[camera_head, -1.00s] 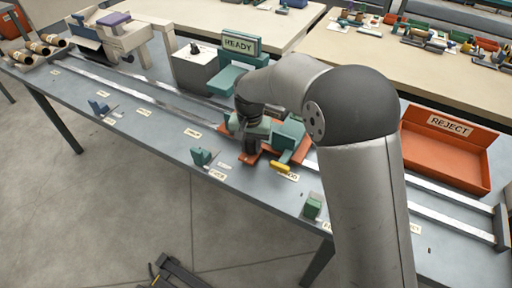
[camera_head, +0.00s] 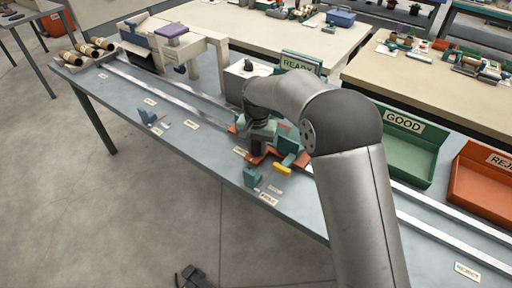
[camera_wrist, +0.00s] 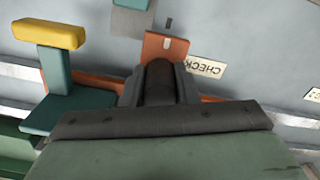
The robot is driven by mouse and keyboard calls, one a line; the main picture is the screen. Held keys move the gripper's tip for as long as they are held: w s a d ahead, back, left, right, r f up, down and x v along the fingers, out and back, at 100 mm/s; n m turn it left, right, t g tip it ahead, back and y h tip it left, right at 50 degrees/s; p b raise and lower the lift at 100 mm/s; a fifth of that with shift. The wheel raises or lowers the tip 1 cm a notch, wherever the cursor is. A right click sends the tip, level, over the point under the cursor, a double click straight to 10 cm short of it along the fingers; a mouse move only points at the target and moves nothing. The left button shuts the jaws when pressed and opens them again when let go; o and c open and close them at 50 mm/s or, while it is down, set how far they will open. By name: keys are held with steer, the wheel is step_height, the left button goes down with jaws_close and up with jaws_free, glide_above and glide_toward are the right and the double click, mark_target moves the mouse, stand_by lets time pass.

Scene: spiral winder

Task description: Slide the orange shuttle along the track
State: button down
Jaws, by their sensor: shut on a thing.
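The orange shuttle (camera_head: 241,129) sits on the metal track of the grey bench and carries a green block (camera_head: 289,146) with a yellow bar (camera_head: 283,169). My gripper (camera_head: 258,150) reaches down onto the shuttle's middle. In the wrist view, my gripper (camera_wrist: 160,82) is shut around a dark upright grip on the shuttle. The shuttle's orange front tab (camera_wrist: 165,47), with a white mark, lies beside the CHECK label (camera_wrist: 205,67). The yellow bar (camera_wrist: 48,33) on its green post is at upper left there. My gripper hides much of the shuttle.
The track (camera_head: 160,93) runs on leftward, bare, toward a beige machine (camera_head: 205,42) and rolls (camera_head: 85,50). Small brackets, blue (camera_head: 150,117) and teal (camera_head: 252,177), stand along the front edge. A green GOOD bin (camera_head: 405,150) and orange REJECT bin (camera_head: 485,195) stand right.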

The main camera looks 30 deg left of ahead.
steer(key=c, duration=1.1)
jaws_free()
steer(key=shift+r, duration=0.15)
step_height(320, 180, up, 17)
steer(key=shift+r, duration=0.15)
